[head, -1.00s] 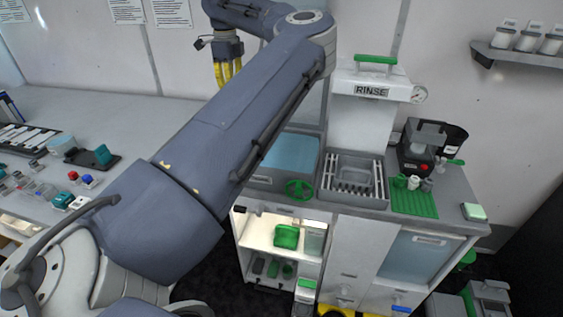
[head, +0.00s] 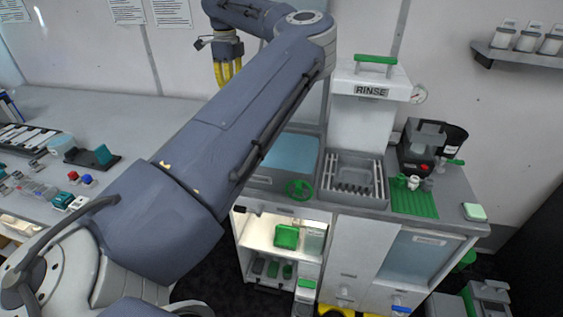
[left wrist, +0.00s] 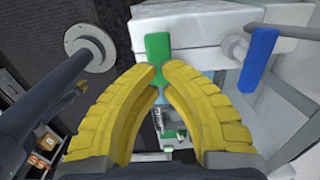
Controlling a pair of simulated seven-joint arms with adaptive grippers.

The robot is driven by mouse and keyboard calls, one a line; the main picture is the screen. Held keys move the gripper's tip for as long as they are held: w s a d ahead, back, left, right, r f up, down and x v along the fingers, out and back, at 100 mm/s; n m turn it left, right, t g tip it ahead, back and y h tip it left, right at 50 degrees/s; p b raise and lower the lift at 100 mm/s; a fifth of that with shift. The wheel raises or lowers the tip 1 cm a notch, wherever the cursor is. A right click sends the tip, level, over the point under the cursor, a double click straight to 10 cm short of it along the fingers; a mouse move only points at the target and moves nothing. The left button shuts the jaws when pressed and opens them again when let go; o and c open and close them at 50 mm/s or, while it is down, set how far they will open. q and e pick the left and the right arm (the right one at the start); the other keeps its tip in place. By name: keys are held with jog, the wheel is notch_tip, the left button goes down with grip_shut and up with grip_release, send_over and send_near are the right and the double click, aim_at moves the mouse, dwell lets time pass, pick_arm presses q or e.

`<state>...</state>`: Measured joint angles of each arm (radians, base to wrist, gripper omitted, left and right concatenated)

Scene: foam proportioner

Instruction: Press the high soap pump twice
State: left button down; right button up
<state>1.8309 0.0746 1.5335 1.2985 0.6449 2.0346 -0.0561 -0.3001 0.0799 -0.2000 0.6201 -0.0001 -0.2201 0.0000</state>
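My left arm crosses the head view, and its yellow-fingered left gripper (head: 228,72) hangs fingers down in front of the wall. In the left wrist view the curved fingers of this gripper (left wrist: 160,74) come together with only a narrow gap, with nothing visibly held. A green block (left wrist: 157,47) on a white housing (left wrist: 195,27) shows just beyond the fingertips; I cannot tell whether they touch. A blue handle (left wrist: 259,55) is to the right. I cannot tell for sure which part is the high soap pump. My right gripper is not recognisable in any view.
The head view shows a rinse unit (head: 368,110), a slatted sink (head: 352,182), a green mat (head: 413,203) and a green valve wheel (head: 299,189). My arm hides part of the counter. A round disc on a pole (left wrist: 90,50) is at the wrist view's left.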

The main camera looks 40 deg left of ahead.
pick_arm(q)
jog(key=shift+f, duration=0.15)
jog(key=shift+f, duration=0.5)
jog(key=shift+f, duration=0.35)
jog(key=shift+f, duration=0.4)
jog(key=shift+f, duration=1.65)
jog(key=shift+r, duration=3.05)
jog(key=shift+f, duration=0.2)
